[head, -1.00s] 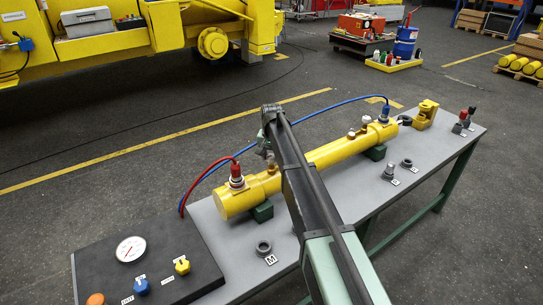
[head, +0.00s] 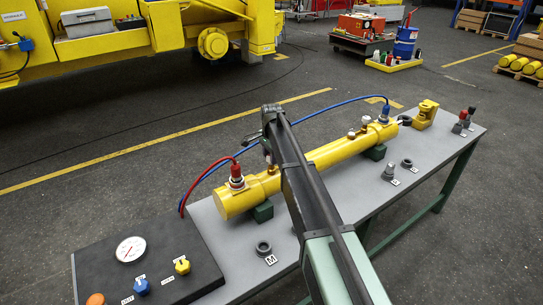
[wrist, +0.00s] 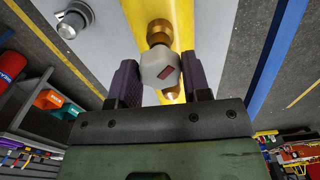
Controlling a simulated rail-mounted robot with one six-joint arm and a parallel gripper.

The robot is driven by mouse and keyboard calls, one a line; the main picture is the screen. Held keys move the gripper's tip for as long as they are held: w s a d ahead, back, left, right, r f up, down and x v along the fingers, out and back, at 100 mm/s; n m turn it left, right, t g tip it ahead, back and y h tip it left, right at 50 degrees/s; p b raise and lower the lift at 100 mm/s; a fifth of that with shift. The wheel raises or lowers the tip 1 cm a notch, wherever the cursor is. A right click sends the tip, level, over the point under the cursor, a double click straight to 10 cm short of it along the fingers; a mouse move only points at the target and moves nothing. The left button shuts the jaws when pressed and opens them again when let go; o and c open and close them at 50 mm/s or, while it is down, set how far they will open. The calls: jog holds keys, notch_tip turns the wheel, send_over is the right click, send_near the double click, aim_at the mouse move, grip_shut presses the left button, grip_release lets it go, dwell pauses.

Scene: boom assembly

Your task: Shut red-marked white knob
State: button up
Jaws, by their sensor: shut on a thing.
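The white knob (wrist: 160,70) with a red mark on its face sits on a brass stem (wrist: 158,32) on the yellow cylinder (wrist: 182,18) in the wrist view. My gripper (wrist: 161,82) has one jaw on each side of the knob and is shut on it. In the head view my gripper (head: 266,142) is over the near left part of the yellow cylinder (head: 335,153). There the knob is mostly hidden by my gripper and arm.
A red hose fitting (head: 236,172) stands left of my gripper, and a blue one (head: 384,114) stands at the far end. Another pale-topped fitting (head: 366,121) is along the cylinder. A gauge panel (head: 185,240) and loose sockets (head: 264,247) are on the grey bench (head: 345,205).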

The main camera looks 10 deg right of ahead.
jog(key=m, duration=0.4)
jog(key=shift+m, duration=0.3)
jog(key=m, duration=0.4)
dwell(0.4)
jog(key=o, duration=0.9)
jog(key=shift+r, duration=0.1)
notch_tip(320, 180, up, 11)
jog(key=p, duration=1.1)
jog(key=shift+f, duration=0.2)
